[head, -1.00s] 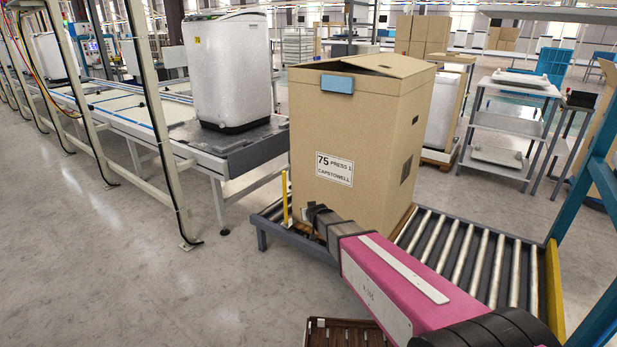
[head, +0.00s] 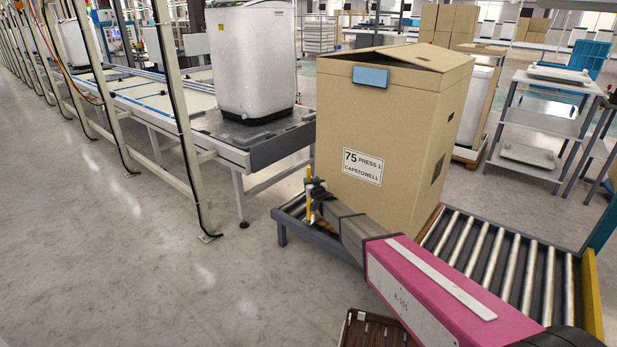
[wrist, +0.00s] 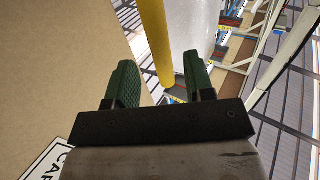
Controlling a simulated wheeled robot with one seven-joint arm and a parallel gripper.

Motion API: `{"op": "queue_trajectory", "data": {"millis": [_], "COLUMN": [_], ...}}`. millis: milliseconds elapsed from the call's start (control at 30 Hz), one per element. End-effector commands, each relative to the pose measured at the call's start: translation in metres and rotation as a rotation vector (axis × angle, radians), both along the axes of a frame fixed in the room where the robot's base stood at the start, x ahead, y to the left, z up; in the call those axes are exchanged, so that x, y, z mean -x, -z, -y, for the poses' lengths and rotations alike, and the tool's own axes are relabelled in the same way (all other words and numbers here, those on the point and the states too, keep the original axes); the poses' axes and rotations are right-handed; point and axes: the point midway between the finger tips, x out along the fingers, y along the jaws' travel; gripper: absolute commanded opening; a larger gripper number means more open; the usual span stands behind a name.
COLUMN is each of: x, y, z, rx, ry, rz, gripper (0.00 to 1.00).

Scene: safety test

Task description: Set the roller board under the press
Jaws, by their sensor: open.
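A tall cardboard carton (head: 400,130) labelled "75 PRESS 1 CAPSTOWELL" stands on a roller conveyor (head: 500,270). A thin yellow post (head: 309,198) stands at the conveyor's left end, beside the carton. My gripper (head: 313,190) is at this post, left of the carton. In the wrist view my gripper's green fingers (wrist: 161,82) are apart, and the yellow post (wrist: 155,40) shows between or just beyond them; I cannot tell if they touch it. A brown slatted board (head: 378,330) shows partly at the bottom edge. I cannot identify a roller board or a press for certain.
A white washer-like unit (head: 250,65) stands on a grey platform on the line (head: 255,140) at left. Upright frame posts (head: 180,120) stand before it. A shelf cart (head: 545,115) is at the right. The left floor (head: 130,260) is clear.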

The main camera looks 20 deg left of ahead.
Motion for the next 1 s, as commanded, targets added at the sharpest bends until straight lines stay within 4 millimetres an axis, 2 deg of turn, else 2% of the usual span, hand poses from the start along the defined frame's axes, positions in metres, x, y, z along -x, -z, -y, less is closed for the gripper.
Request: {"op": "queue_trajectory", "data": {"millis": [33,100,300,667,767,800,833,1000], "x": [-0.012,-0.023,-0.046,-0.050,-0.050,-0.050,-0.050,-0.050], "y": [0.002,0.002,0.001,0.000,0.000,0.000,0.000,0.000], "z": [-0.008,-0.015,-0.030,-0.033,-0.033,-0.033,-0.033,-0.033], "rx": [0.000,0.001,0.001,0.001,0.001,0.001,0.001,0.001], "ry": [0.000,0.000,0.000,0.001,0.001,0.001,0.001,0.001], "rz": [0.000,-0.001,-0.001,-0.001,-0.001,-0.001,-0.001,-0.001], "gripper": [0.48,0.48,0.48,0.48,0.19,0.06,0.00,0.00]}}
